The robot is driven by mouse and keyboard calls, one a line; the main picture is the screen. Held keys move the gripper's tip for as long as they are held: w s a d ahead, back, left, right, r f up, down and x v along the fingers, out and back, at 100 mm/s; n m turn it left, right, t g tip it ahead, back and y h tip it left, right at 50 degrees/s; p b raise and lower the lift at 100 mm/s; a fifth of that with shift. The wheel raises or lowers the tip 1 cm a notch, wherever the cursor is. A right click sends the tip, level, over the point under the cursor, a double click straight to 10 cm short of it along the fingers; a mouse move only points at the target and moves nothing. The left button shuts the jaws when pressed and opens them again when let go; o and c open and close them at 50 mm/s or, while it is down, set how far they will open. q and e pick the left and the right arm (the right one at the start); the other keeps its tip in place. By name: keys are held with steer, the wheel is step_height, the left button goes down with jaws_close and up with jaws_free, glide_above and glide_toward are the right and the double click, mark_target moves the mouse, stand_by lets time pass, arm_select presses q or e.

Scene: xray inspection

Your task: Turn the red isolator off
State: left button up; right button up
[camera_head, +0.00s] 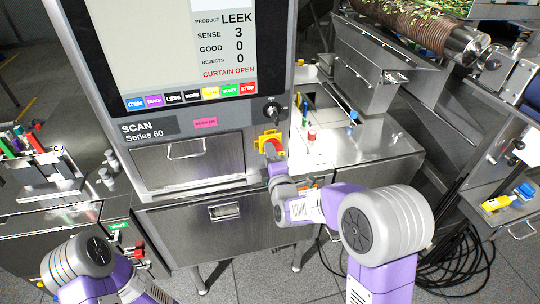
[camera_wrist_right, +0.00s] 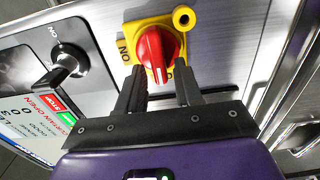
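The red isolator (camera_wrist_right: 157,50) is a red rotary knob on a yellow plate (camera_wrist_right: 184,18) on the machine's metal front. In the right wrist view its grip ridge runs roughly up and down in the picture, and "ON" shows on the plate at its left. My right gripper (camera_wrist_right: 160,80) is open, with one dark finger on each side of the knob's lower part; I cannot tell whether they touch it. In the head view the isolator's yellow plate (camera_head: 268,137) shows right of the lower panel, with my right gripper (camera_head: 271,152) in front. My left gripper is out of the head view.
A black rotary switch (camera_wrist_right: 66,62) sits beside the isolator; it also shows in the head view (camera_head: 272,110). The scanner screen (camera_head: 170,50) reads "CURTAIN OPEN". A steel drawer (camera_head: 188,160) is at the left of the isolator, and a metal bench (camera_head: 365,145) is at the right.

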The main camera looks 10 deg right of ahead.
steer(key=shift+o, duration=0.4)
steer(key=s, duration=0.7)
steer(key=shift+s+d, duration=0.15)
steer(key=shift+s, duration=0.15)
steer(key=shift+f, duration=0.1)
